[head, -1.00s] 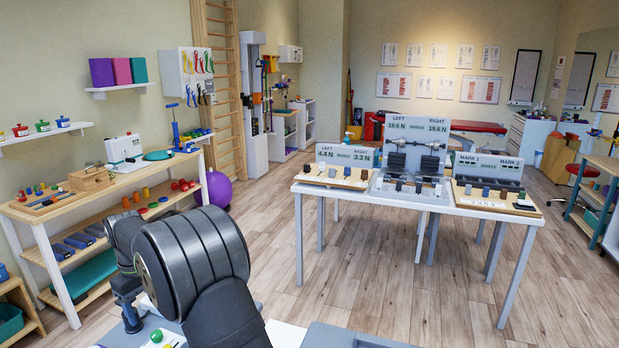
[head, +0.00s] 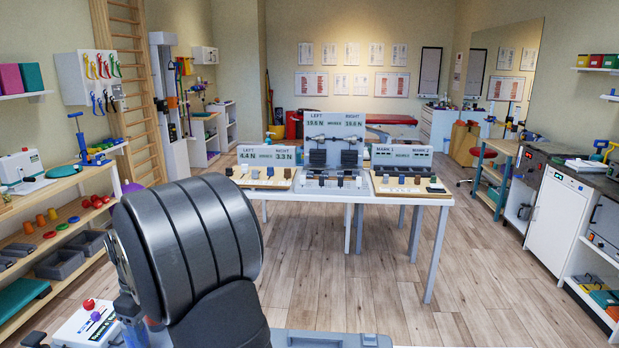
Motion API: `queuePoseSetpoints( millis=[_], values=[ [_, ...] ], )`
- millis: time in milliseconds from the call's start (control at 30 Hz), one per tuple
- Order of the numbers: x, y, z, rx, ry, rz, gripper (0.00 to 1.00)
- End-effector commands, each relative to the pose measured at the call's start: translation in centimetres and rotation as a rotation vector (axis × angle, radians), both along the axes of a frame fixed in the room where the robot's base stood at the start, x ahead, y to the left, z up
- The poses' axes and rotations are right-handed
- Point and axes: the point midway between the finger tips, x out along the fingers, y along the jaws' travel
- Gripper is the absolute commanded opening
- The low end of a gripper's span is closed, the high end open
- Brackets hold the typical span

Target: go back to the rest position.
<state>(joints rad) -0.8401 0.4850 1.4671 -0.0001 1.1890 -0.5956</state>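My arm's dark, ribbed links fill the lower left of the head view, folded close to the camera. My gripper is not visible in this view, so its fingers and anything in them are hidden. No separate object belongs to this task.
A white table (head: 437,200) with small blocks, boards and number displays stands ahead. A wooden shelf bench (head: 60,188) runs along the left wall. A white cabinet (head: 556,215) and counter stand at right. The wooden floor (head: 365,290) between is clear.

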Motion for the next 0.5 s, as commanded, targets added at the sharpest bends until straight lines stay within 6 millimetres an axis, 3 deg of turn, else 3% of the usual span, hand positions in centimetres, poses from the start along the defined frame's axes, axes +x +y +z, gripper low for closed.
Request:
queuePoseSetpoints(
  millis=[67, 500],
  values=[
    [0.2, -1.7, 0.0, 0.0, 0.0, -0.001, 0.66],
    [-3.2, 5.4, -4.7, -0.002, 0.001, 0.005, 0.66]
  ],
)
